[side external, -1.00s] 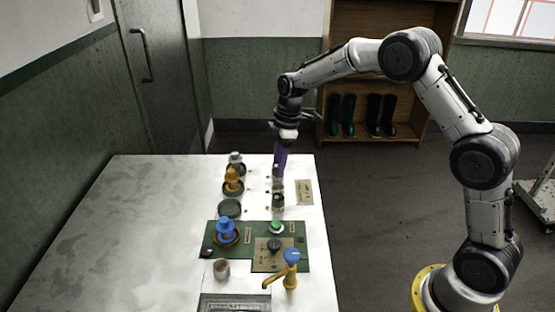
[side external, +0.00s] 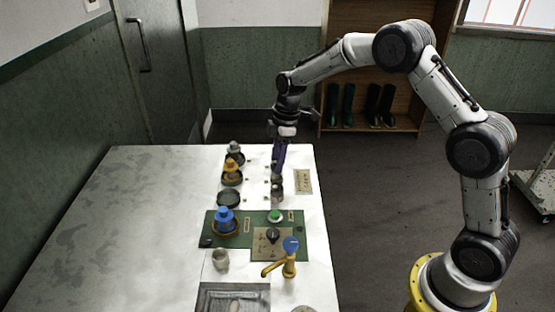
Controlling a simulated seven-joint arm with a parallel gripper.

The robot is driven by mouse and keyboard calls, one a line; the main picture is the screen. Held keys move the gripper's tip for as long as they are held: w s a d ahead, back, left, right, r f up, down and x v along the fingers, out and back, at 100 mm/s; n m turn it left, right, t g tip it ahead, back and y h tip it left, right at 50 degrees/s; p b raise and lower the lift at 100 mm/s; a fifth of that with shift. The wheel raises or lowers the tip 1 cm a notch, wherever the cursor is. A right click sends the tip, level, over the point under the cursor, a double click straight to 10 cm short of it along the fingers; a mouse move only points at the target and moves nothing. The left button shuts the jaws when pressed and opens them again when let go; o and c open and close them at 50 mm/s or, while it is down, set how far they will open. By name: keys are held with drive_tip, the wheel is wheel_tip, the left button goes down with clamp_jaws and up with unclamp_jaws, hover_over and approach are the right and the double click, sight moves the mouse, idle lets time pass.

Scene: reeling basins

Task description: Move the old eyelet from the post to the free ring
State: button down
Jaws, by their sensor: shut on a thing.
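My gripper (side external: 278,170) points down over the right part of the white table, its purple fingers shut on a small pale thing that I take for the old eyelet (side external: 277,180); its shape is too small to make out. A short dark-and-grey post (side external: 277,196) stands right below the fingers. I cannot tell whether the held thing is still touching it. A dark, empty ring (side external: 229,198) lies to the left of the post. Behind it, rings hold an orange piece (side external: 232,170) and a grey piece (side external: 234,150); nearer, another ring holds a blue piece (side external: 225,216).
A green panel (side external: 210,240) with a green button (side external: 275,216) and a dark knob (side external: 272,235) lies in front. A yellow tap with a blue top (side external: 289,258), a grey cup (side external: 221,259) and a basin (side external: 205,296) are nearer. The table's left side (side external: 120,220) is clear.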

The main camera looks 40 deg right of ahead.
drive_tip(key=shift+f, duration=1.45)
idle(1.8)
unclamp_jaws()
idle(0.5)
drive_tip(key=shift+r, duration=3.5)
drive_tip(key=shift+r, duration=0.15)
